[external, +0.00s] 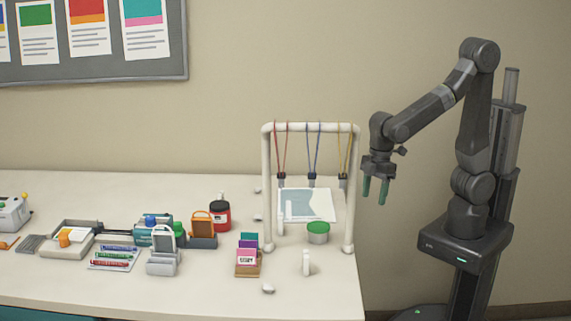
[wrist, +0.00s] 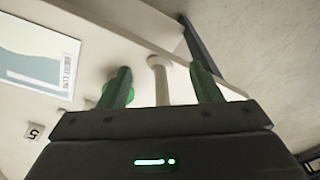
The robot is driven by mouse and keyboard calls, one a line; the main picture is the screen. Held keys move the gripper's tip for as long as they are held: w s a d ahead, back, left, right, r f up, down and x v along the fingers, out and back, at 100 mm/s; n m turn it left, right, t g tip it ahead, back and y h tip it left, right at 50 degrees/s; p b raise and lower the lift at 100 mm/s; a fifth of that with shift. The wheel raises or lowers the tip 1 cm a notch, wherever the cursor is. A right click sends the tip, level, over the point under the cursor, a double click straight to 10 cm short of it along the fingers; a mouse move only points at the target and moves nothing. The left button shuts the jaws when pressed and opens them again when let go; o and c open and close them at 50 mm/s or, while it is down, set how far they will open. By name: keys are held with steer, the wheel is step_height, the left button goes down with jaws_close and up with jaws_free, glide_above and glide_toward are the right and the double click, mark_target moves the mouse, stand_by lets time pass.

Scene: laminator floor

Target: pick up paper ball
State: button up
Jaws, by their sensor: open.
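My gripper (external: 375,191) is open and empty, with its two green fingers pointing down. It hangs in the air to the right of the white frame, near the table's right end. It also shows in the wrist view (wrist: 160,72), with a white post of the frame seen between the fingers. A small white lump (external: 268,287) lies near the table's front edge, left of and well below my gripper in the external view. It may be the paper ball, but it is too small to be sure. I cannot make out a paper ball in the wrist view.
The white frame (external: 265,180) stands upright with several coloured lanyards hanging from it. A card holder (external: 248,262) and small white stand (external: 306,262) flank the lump. Stationery crowds the table's left.

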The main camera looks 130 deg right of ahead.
steer(key=w+d+m+t, duration=0.1)
steer(key=w+d, duration=0.3)
steer(key=d, duration=0.3)
steer(key=w+d+m, duration=0.1)
steer(key=w+d, duration=0.4)
steer(key=d, duration=0.3)
steer(key=m+t+h, duration=0.1)
steer(key=h, duration=0.1)
glide_toward(261, 215)
steer(key=d+f, duration=0.1)
steer(key=d+f+p, duration=0.1)
steer(key=f, duration=0.1)
steer(key=shift+w+f, duration=0.1)
steer(key=shift+w, duration=0.25)
steer(key=p+x, duration=0.1)
steer(key=x, duration=0.2)
steer(key=shift+w+a+f+p, duration=0.25)
steer(key=shift+a+f+p, duration=0.1)
steer(key=shift+f, duration=0.1)
steer(key=shift+w+d+f, duration=0.15)
steer(key=shift+w+f, duration=0.1)
steer(key=shift+f, duration=0.45)
steer(key=c, duration=1.1)
